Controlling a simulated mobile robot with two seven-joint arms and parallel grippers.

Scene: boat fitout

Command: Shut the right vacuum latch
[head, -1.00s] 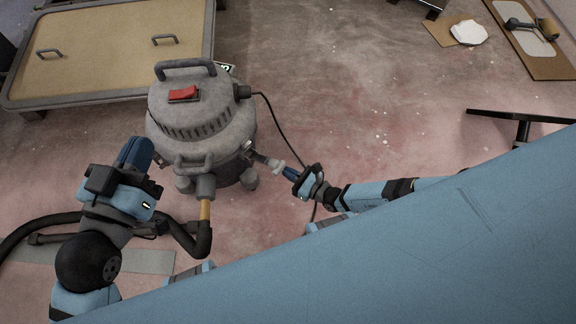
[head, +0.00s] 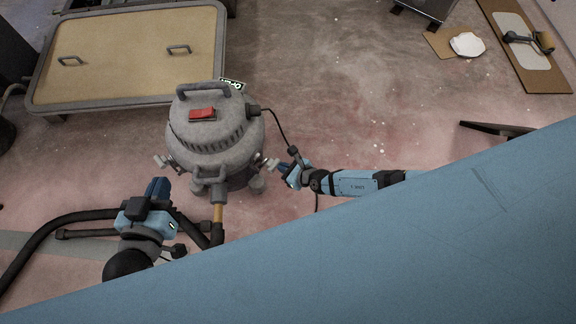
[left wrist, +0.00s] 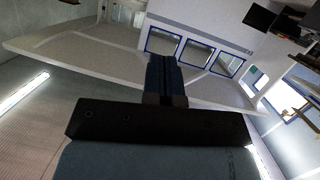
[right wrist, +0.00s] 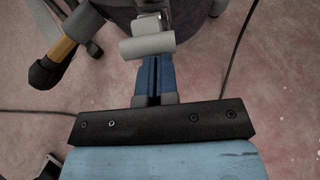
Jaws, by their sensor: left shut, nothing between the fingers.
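The grey vacuum (head: 205,145) stands on the floor with a red switch on top. Its right latch (head: 270,163) sticks out from the drum's right side. In the right wrist view the latch shows a metal plate and a pale grey crossbar (right wrist: 147,45). My right gripper (head: 284,168) is at the latch; its blue fingers (right wrist: 155,72) are together, tips just at the crossbar's lower edge. I cannot tell whether they touch. My left gripper (head: 158,188) is shut and empty, left of the vacuum; it also shows in the left wrist view (left wrist: 166,72).
The left latch (head: 162,161) sticks out on the drum's other side. A black hose (head: 50,235) lies at the left, joined to the front inlet. A power cable (head: 285,128) runs down past my right gripper. A tan-topped platform (head: 130,60) stands behind.

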